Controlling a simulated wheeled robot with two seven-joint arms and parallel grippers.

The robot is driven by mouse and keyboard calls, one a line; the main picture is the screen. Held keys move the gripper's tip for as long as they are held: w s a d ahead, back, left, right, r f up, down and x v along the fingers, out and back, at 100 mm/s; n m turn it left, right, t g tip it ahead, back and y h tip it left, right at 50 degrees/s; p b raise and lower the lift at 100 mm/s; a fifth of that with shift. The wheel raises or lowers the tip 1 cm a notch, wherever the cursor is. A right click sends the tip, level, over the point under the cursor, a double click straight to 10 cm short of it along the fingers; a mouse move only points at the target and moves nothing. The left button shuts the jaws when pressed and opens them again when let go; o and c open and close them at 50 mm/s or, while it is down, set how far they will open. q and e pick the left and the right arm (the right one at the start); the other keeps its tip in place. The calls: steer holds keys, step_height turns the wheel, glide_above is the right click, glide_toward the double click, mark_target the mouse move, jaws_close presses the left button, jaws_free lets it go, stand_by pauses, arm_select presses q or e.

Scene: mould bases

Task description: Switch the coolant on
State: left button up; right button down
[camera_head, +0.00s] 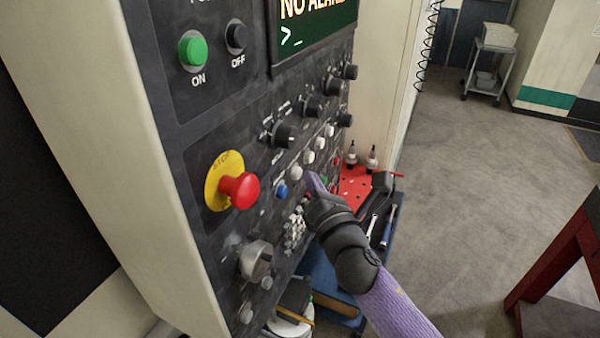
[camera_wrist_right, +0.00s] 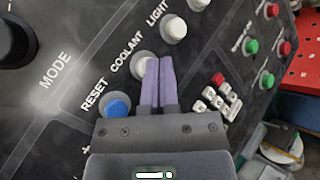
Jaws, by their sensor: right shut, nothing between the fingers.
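The coolant button is a white round button on the dark control panel, labelled COOLANT in the right wrist view (camera_wrist_right: 139,64). It also shows in the head view (camera_head: 296,173), just above the blue reset button (camera_head: 281,191). My right gripper (camera_head: 312,182) is shut and empty, pointing at the panel. In the right wrist view its purple fingertips (camera_wrist_right: 160,62) overlap the right edge of the coolant button and hide part of it. I cannot tell whether they touch it. My left gripper is not in view.
The white light button (camera_wrist_right: 173,30) is beyond the fingertips, and small white keys (camera_wrist_right: 214,102) lie to their right. A red emergency stop (camera_head: 240,190) sticks out from the panel.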

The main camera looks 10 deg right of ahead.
steer(key=shift+w+a, duration=0.2)
steer(key=shift+a, duration=0.1)
stand_by(0.5)
stand_by(0.4)
steer(key=shift+s+d, duration=0.45)
steer(key=shift+d, duration=0.2)
steer(key=s+d, duration=0.2)
steer(key=d+p, duration=0.1)
steer(key=d, duration=0.1)
steer(key=shift+s+d, duration=0.1)
steer(key=shift+s, duration=0.3)
stand_by(1.5)
